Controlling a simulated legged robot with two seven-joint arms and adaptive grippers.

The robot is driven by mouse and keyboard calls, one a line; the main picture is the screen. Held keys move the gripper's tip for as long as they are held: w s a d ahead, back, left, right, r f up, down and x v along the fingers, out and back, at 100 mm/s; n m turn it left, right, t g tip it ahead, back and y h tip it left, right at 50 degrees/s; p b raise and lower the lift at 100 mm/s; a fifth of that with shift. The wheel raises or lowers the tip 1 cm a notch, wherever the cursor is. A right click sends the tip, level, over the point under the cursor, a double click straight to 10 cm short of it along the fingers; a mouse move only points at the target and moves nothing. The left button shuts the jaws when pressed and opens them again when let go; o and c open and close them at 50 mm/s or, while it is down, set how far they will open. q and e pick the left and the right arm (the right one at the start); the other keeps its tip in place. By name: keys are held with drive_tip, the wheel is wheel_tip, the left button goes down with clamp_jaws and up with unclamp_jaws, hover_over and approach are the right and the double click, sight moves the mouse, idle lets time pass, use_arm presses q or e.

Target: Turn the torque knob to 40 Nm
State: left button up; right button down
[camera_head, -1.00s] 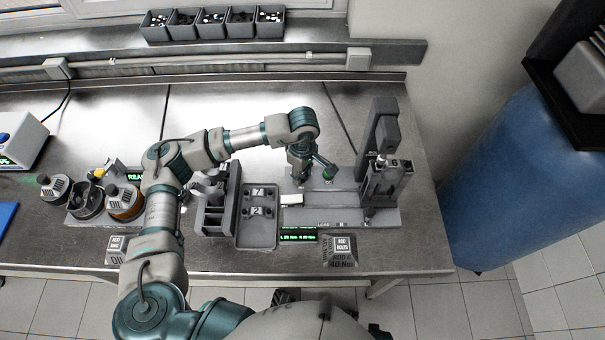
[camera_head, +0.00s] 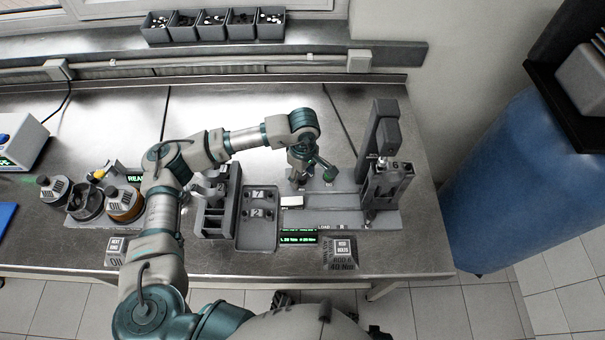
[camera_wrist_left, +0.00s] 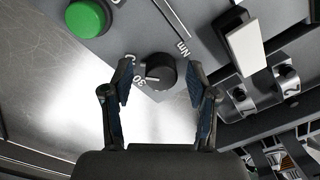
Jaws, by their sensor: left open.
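The torque knob (camera_wrist_left: 160,71) is a round black dial on a grey panel in the left wrist view. A short white mark shows on its left side, near a printed "30"; its exact setting is hard to read. "Nm" is printed beside it. My left gripper (camera_wrist_left: 159,82) is open, with one finger on each side of the knob and visible gaps to it. In the head view my left gripper (camera_head: 299,182) points down over the grey fixture base (camera_head: 345,207), and the knob is hidden there. My right gripper is not in view.
A green button (camera_wrist_left: 87,18) lies close to the knob, and a white block (camera_wrist_left: 245,46) stands to its right. A grey tray (camera_head: 257,232) with numbered parts, a small green-text display (camera_head: 298,237) and a grey upright press (camera_head: 385,150) surround the work area.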

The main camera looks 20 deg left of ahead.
sight(303, 175)
use_arm(q)
wheel_tip(303, 175, up, 12)
drive_tip(key=shift+w+f, duration=0.15)
drive_tip(key=shift+w, duration=0.05)
idle(0.6)
